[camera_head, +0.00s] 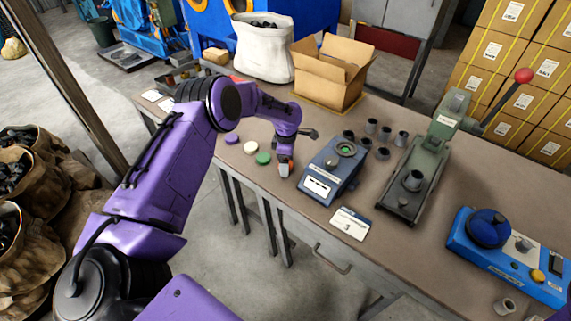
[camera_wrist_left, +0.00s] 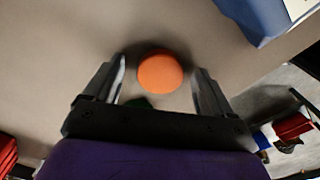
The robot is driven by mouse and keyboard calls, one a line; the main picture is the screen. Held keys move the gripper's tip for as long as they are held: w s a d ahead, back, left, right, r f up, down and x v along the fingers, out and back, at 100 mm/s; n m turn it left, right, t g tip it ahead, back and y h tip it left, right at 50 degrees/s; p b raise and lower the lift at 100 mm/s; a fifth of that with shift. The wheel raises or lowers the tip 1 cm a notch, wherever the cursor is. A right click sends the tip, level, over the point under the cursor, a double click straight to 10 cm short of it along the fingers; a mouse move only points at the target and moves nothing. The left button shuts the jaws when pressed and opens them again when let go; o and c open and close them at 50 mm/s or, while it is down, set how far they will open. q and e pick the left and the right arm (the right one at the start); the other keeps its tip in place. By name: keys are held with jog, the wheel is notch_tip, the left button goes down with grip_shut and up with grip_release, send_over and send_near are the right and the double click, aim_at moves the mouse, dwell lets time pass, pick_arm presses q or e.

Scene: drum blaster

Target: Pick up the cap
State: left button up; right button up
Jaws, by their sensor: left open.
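An orange round cap (camera_wrist_left: 160,72) lies on the table in the left wrist view, between and slightly beyond the two fingers. My left gripper (camera_wrist_left: 161,85) is open, with a finger on either side of the cap and a gap to each. In the head view my left gripper (camera_head: 285,168) points down at the table near its front edge and largely hides the orange cap. A green cap (camera_head: 263,158), a white cap (camera_head: 250,147) and a purple cap (camera_head: 232,139) lie in a row to its left. My right gripper is not in view.
A blue device (camera_head: 333,170) stands just right of the gripper, with several small grey cups (camera_head: 371,126) behind it. A white card (camera_head: 350,224) lies near the front edge. A green press (camera_head: 430,160) and an open cardboard box (camera_head: 330,72) stand farther off.

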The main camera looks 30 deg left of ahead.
pick_arm(q)
jog(key=c, duration=1.1)
jog(key=shift+r, duration=0.1)
